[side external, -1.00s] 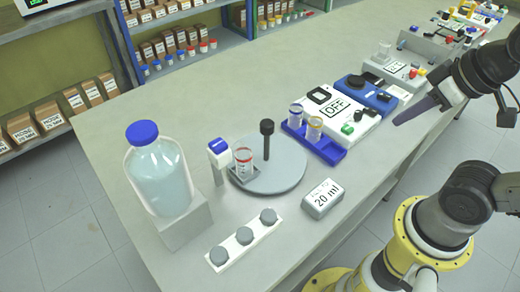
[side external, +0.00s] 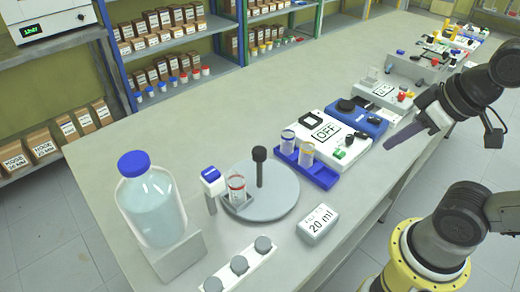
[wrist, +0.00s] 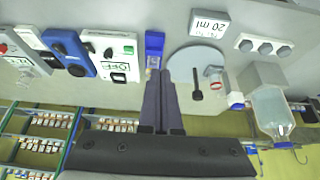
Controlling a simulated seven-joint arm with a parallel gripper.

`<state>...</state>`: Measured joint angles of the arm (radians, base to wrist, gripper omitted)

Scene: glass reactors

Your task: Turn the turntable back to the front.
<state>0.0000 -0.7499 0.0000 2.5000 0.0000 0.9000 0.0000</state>
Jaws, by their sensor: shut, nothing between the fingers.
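The turntable (side external: 272,205) is a round grey disc on the bench, with a black upright knob post (side external: 259,165) on it. A small beaker with a red mark (side external: 236,188) sits in a holder at the disc's left edge, beside a white and blue dispenser head (side external: 212,181). In the wrist view the turntable (wrist: 187,65) lies beyond my fingertips, with the post (wrist: 197,85) and beaker (wrist: 215,75) on it. My gripper (side external: 388,145) is shut and empty, raised at the right, well apart from the turntable. It also shows in the wrist view (wrist: 160,73).
A large blue-capped bottle (side external: 150,205) stands left of the turntable. A blue rack with two vials (side external: 318,173) and an OFF-marked device (side external: 325,132) are to its right. A "20 ml" block (side external: 317,225) and a strip with three grey knobs (side external: 240,270) lie in front. The bench behind is clear.

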